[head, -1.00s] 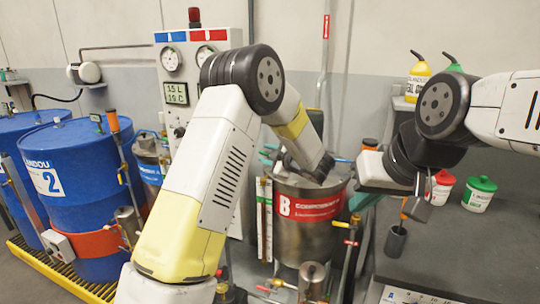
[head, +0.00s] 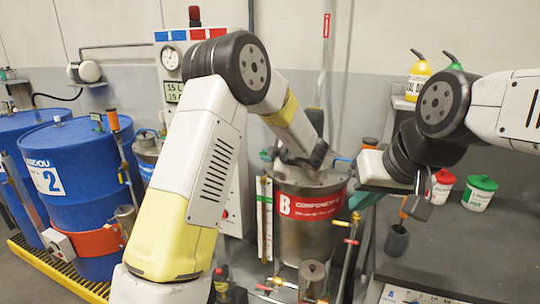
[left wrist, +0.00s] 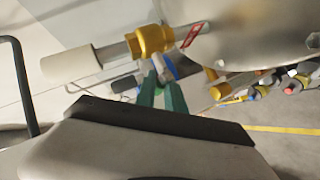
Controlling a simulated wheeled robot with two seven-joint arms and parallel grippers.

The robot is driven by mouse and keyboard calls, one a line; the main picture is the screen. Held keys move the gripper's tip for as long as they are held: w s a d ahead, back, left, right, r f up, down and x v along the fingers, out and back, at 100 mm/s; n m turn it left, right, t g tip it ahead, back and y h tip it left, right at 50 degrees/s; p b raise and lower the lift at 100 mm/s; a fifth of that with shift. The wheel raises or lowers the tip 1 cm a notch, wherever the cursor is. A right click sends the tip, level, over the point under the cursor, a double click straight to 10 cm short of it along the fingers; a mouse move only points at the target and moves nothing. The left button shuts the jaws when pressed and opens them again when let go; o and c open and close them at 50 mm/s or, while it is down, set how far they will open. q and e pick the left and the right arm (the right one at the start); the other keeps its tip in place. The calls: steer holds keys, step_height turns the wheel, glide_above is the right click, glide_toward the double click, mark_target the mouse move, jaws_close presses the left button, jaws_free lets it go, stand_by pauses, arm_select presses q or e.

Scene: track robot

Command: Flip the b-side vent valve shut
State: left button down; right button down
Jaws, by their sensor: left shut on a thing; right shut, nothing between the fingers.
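The steel tank (head: 300,238) with a red B label stands in the middle of the head view. My left gripper (left wrist: 161,88) reaches over the tank's top; its fingers are hidden in the head view. In the left wrist view its two green fingers are shut on a thin grey valve lever (left wrist: 159,66). The lever joins a brass-yellow valve body (left wrist: 150,41) on a pipe beside the grey tank surface, and a blue part shows just behind it. Which side's vent valve this is, the wrist view alone does not tell. My right gripper (head: 362,203) is shut and empty, right of the tank.
Blue drums (head: 72,175) stand at the left on a yellow grating. A gauge panel (head: 172,75) stands behind my left arm. Red- and green-lidded tubs (head: 479,196) and a dark cup (head: 397,241) stand on the dark bench (head: 470,250) at right. Thin pipes rise before the tank.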

arm_select(q)
steer(key=c, duration=1.4)
jaws_free()
steer(key=shift+c, duration=0.2)
steer(key=v, duration=0.7)
steer(key=shift+s+d, duration=0.2)
steer(key=shift+s, duration=0.1)
steer(key=shift+r, duration=0.15)
